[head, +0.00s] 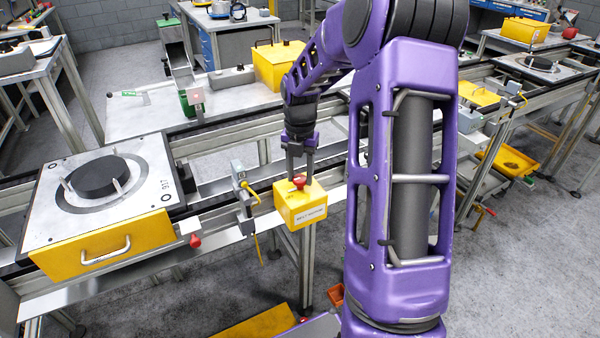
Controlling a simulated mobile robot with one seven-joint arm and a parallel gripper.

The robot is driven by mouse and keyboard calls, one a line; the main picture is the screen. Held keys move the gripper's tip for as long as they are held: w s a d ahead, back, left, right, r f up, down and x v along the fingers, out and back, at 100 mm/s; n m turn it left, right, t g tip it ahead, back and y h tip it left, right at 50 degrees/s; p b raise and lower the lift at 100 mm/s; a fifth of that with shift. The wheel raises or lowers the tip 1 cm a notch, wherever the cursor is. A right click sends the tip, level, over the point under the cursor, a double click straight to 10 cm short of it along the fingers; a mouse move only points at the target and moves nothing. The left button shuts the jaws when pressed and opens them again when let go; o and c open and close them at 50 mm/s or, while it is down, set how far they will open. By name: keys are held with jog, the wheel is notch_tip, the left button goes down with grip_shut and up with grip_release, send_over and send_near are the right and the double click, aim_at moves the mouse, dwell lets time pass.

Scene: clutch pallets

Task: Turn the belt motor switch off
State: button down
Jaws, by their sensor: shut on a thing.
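The belt motor switch seems to be the yellow box (303,207) with a white label, mounted at the front edge of the conveyor. A red knob (299,181) sits on its top. My gripper (299,176) points straight down from above the box, with its fingers around the red knob and shut on it. The label on the box is too small to read. The fingers partly hide the knob, so I cannot tell its turn position.
A pallet (53,212) with a black disc (98,177) stands on the conveyor at left. A small grey valve with a yellow lever (249,192) is just left of the switch box. A yellow case (279,67) stands on the table behind. Grey floor is open at lower right.

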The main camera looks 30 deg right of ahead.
aim_at(299, 178)
dwell(0.5)
jog(key=shift+c, duration=1.8)
grip_release()
notch_tip(299, 178, up, 17)
jog(key=shift+r, duration=0.2)
jog(key=shift+a, duration=0.1)
